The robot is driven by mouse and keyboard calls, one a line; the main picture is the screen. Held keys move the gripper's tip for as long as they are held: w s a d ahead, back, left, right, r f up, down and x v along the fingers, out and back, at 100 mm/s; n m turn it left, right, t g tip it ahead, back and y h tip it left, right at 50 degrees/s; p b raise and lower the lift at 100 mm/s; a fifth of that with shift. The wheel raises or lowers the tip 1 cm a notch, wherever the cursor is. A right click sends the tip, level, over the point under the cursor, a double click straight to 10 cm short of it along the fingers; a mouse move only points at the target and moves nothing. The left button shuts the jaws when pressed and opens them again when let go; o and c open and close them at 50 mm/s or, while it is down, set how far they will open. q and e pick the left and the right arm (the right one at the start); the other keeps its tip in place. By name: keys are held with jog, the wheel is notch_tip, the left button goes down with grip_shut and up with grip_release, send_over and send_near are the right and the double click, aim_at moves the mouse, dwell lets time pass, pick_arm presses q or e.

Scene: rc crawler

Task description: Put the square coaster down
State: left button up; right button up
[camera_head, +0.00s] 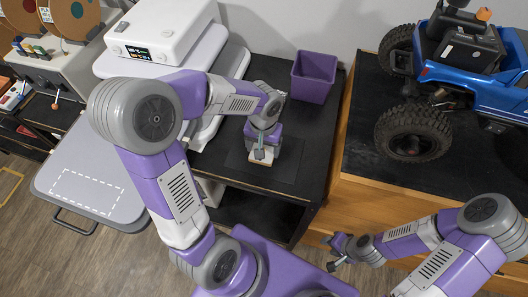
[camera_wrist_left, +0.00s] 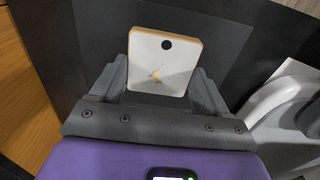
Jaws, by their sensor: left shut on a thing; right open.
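The square coaster (camera_wrist_left: 166,66) is white-faced with a light wooden edge, a dark round hole and a small tan mark. In the left wrist view it sits between the two fingers of my left gripper (camera_wrist_left: 160,83), which is shut on it. In the head view, the left gripper (camera_head: 263,151) points down over the black table, with the coaster's edge (camera_head: 260,164) showing below it, over a dark square mat (camera_head: 287,168). Whether the coaster touches the mat, I cannot tell. My right gripper (camera_head: 335,253) is open and empty at the lower right, away from the coaster.
A purple bin (camera_head: 313,77) stands at the back of the black table (camera_head: 222,158). A white machine with a display (camera_head: 160,32) is to the left. A blue crawler (camera_head: 455,70) stands on the wooden bench at right. A grey board with a dashed outline (camera_head: 88,190) is at left.

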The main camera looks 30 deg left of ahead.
pick_arm(q)
notch_tip(320, 180, down, 3)
jog(key=shift+f+b, duration=0.2)
jog(key=shift+b, duration=0.2)
jog(key=shift+f, duration=0.1)
jog(key=shift+f, duration=0.25)
jog(key=o, duration=1)
jog(key=shift+r, duration=0.1)
